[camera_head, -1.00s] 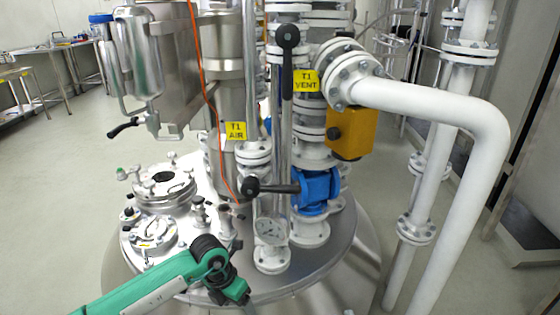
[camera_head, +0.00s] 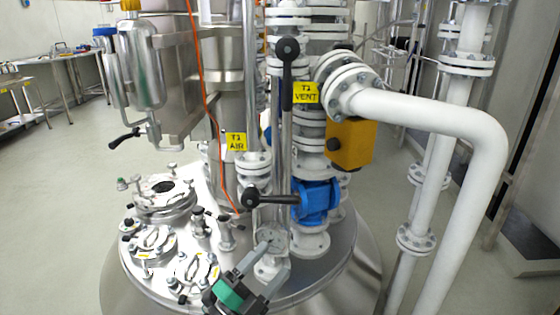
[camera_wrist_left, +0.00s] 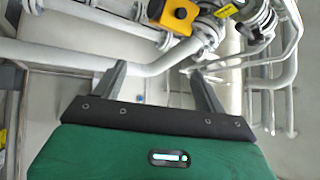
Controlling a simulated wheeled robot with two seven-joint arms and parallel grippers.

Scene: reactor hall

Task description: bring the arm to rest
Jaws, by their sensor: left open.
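My left gripper (camera_head: 275,257), with a green and black body and grey fingers, is at the bottom middle of the head view. It is open, and nothing shows between its fingers. Its fingers point up and to the right, in front of the lower end of the T1 AIR pipe in the picture; I cannot tell whether they touch it. In the left wrist view the two fingers of the gripper (camera_wrist_left: 158,70) stand wide apart, with white pipework beyond them. The right gripper is not in view.
The steel vessel lid (camera_head: 330,262) carries several ports. A black-handled valve (camera_head: 270,194), a blue valve (camera_head: 315,201) and a yellow actuator box (camera_head: 351,143) are close by. A thick white pipe (camera_head: 430,115) bends down at the right. Open floor (camera_head: 60,190) lies at the left.

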